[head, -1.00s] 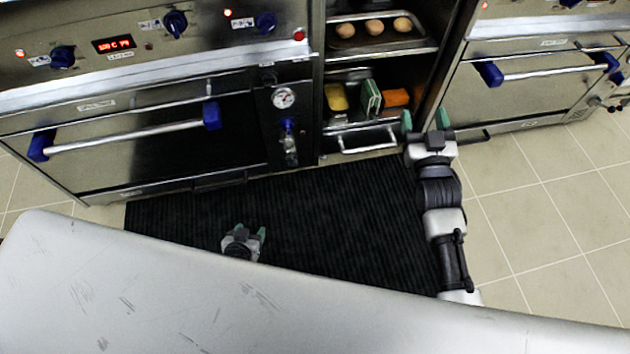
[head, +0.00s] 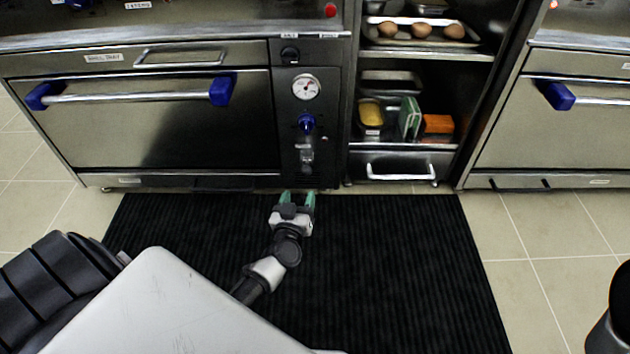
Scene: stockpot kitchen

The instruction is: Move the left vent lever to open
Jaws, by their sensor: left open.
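No part in the head view is clearly readable as the left vent lever. Low on the left oven (head: 180,130) a dark bar-like strip (head: 222,186) runs along the kick plate; I cannot tell whether it is a lever or how it is set. My left gripper (head: 297,198) is open and empty, with green fingertips pointing at the base of the narrow control panel (head: 289,165). It is over the black mat, to the right of the strip and apart from it. My right gripper is out of view.
The panel carries a gauge (head: 305,87), a blue knob (head: 306,123) and a metal spout (head: 307,157). Open shelves hold a tray of buns (head: 440,41) and sponges. A second oven (head: 560,120) stands at right.

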